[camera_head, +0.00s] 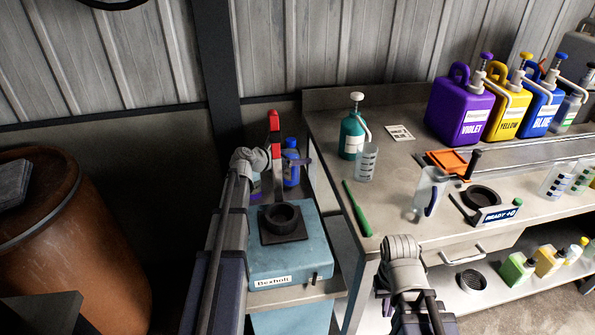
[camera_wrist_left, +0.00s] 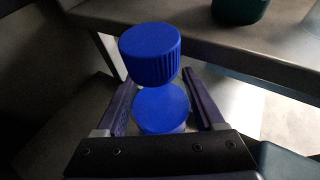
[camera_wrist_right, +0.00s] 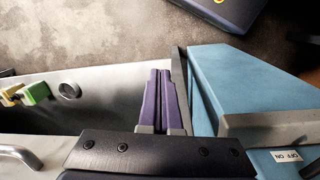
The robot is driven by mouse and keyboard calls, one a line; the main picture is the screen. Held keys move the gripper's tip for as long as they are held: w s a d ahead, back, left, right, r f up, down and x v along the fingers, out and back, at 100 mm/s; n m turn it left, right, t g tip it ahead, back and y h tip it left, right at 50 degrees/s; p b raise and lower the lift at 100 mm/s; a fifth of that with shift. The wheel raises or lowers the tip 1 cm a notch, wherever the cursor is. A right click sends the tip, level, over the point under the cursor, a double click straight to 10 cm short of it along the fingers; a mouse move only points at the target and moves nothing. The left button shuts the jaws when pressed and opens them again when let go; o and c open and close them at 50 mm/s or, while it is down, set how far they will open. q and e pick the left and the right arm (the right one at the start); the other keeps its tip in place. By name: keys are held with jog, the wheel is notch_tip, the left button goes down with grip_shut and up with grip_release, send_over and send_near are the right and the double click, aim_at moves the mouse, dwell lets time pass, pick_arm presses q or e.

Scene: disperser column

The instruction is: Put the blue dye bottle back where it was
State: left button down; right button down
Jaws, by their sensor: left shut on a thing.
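The blue dye bottle (camera_head: 291,174) is upright at the back of the blue machine, beside the red-handled part. In the left wrist view its ribbed blue cap (camera_wrist_left: 150,55) and round blue shoulder (camera_wrist_left: 160,108) show between the two fingers. My left gripper (camera_head: 296,160) is shut on this bottle. The bottle's base is hidden, so I cannot tell whether it rests on a surface. My right gripper (camera_wrist_right: 158,100) is shut and empty, its purple fingers together, beside the blue machine casing. The large blue jug (camera_head: 541,110) marked BLUE stands on the counter at the right.
The blue machine (camera_head: 290,262) carries a black ring (camera_head: 282,216); a red handle (camera_head: 274,122) rises behind it. The counter holds a teal pump bottle (camera_head: 352,138), a beaker (camera_head: 367,163) and a green tool (camera_head: 357,208).

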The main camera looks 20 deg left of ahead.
pick_arm(q)
jog(key=shift+f+b, duration=1.9)
jog(key=shift+f, duration=0.05)
jog(key=shift+r, duration=0.15)
jog(key=shift+c, duration=1.4)
grip_release()
jog(key=shift+r, duration=0.1)
jog(key=p+v, duration=0.5)
jog(key=v, duration=0.7)
